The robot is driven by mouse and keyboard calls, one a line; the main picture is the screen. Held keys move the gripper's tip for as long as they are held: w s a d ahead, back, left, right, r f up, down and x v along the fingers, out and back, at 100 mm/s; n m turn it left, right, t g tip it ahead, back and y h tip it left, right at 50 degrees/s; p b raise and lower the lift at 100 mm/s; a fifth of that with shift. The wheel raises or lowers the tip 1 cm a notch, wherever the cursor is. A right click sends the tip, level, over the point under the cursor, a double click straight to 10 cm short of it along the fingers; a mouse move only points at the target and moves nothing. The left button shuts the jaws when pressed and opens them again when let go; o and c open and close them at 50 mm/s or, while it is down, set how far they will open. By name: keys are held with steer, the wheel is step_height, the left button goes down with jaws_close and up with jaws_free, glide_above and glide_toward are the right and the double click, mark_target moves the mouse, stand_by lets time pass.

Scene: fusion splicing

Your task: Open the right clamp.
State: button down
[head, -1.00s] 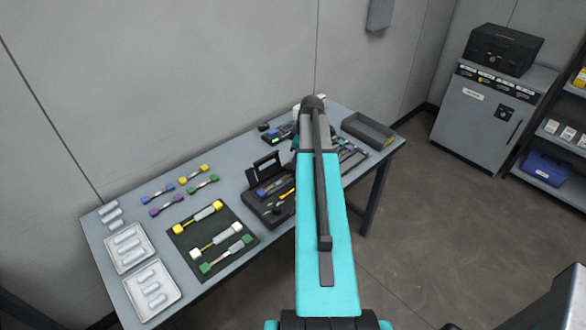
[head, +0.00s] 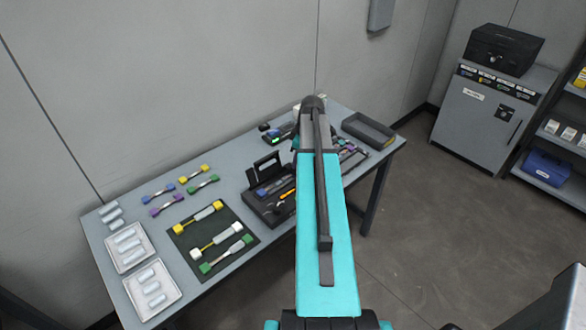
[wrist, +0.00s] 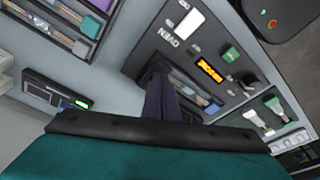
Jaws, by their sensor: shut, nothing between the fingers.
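The fusion splicer (head: 254,205) sits mid-table in the head view, a dark box with a raised black lid panel and an orange display. In the wrist view the splicer (wrist: 165,36) fills the centre, with the word OVEN, the lit display and a narrow channel. My gripper (wrist: 160,80) shows there as dark purplish fingers, shut and empty, over or at the channel's near end. I cannot tell whether they touch anything. The right clamp cannot be made out; the fingers may hide it. In the head view my arm hides the gripper and the splicer's right side.
A dark mat (head: 180,240) with several coloured connector pieces lies left of the splicer. Two white trays (head: 134,264) stand at the table's left end. A small device with a green screen (head: 277,134) stands behind the splicer. A grey open bin (head: 368,128) is at the right end.

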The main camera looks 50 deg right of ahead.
mark_target(288, 164)
steer(key=shift+s+a+f+b, duration=0.1)
steer(key=shift+s+f+b, duration=0.15)
steer(key=shift+f, duration=0.25)
steer(key=shift+s+a+f+b, duration=0.1)
steer(key=shift+f+b, duration=0.25)
steer(key=shift+f, duration=0.1)
stand_by(0.4)
steer(key=shift+w+r, duration=0.1)
steer(key=shift+w, duration=0.35)
stand_by(0.4)
steer(key=shift+w+d+r+p, duration=0.15)
steer(key=shift+w+r+p, duration=0.4)
steer(key=shift+r, duration=0.3)
stand_by(0.4)
steer(key=shift+w+r, duration=0.15)
steer(key=shift+w, duration=0.15)
steer(key=shift+d+r+p, duration=0.15)
steer(key=shift+r+p, duration=0.2)
steer(key=shift+r, duration=0.15)
steer(key=shift+w+r, duration=0.15)
steer(key=shift+r, duration=0.2)
step_height(288, 164, up, 7)
steer(key=w+p, duration=0.2)
steer(key=p, duration=0.2)
steer(key=shift+w, duration=0.35)
stand_by(0.6)
steer(key=shift+s+d, duration=0.1)
stand_by(0.9)
